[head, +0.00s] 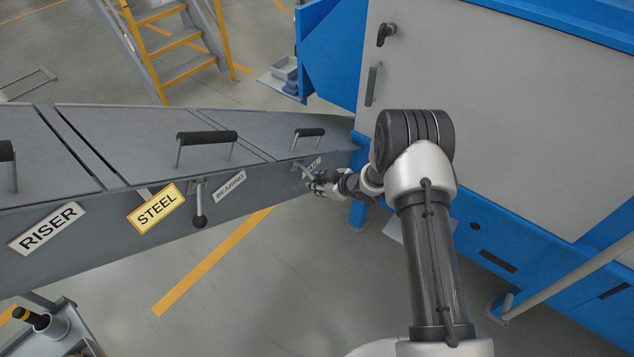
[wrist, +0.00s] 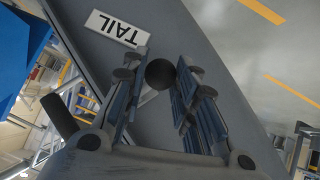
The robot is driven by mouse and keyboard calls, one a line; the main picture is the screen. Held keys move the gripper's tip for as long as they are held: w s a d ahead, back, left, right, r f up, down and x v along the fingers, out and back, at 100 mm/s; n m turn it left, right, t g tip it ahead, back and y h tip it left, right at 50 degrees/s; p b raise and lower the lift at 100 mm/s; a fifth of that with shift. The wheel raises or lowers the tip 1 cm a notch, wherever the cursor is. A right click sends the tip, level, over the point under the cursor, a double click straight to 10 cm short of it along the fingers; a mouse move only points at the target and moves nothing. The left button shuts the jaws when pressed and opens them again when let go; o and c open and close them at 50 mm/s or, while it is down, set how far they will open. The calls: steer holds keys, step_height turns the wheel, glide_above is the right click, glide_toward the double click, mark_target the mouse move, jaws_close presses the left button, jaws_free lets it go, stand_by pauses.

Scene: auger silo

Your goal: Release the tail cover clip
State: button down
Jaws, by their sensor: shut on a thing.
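The tail cover is the rightmost grey lid on the trough, with a black handle (head: 309,132). Its white label (head: 312,165) is partly hidden in the head view; in the wrist view the TAIL label (wrist: 118,27) reads clearly. The clip's grey bracket (head: 298,168) sits at the trough's side just left of my gripper (head: 313,183). In the wrist view the clip's dark round knob (wrist: 160,74) lies between the fingers of my gripper (wrist: 162,80). My gripper is shut on the knob. The rest of the lever is hidden.
Another clip (head: 200,221) hangs knob-down near the BEARING and STEEL labels, left of my gripper. A blue and grey cabinet (head: 500,110) stands close on the right. Yellow steps (head: 180,45) stand behind the trough. The floor in front is open.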

steer(key=shift+w+d+r+p, duration=0.2)
steer(key=shift+w+r, duration=0.15)
steer(key=shift+r, duration=0.3)
steer(key=shift+w+d+r+p, duration=0.2)
steer(key=shift+w+r, duration=0.1)
steer(key=shift+r, duration=0.4)
steer(key=c, duration=1.6)
jaws_free()
steer(key=shift+c, duration=0.2)
steer(key=o, duration=0.4)
steer(key=shift+f, duration=0.25)
steer(key=shift+c, duration=0.2)
steer(key=shift+s+f, duration=0.1)
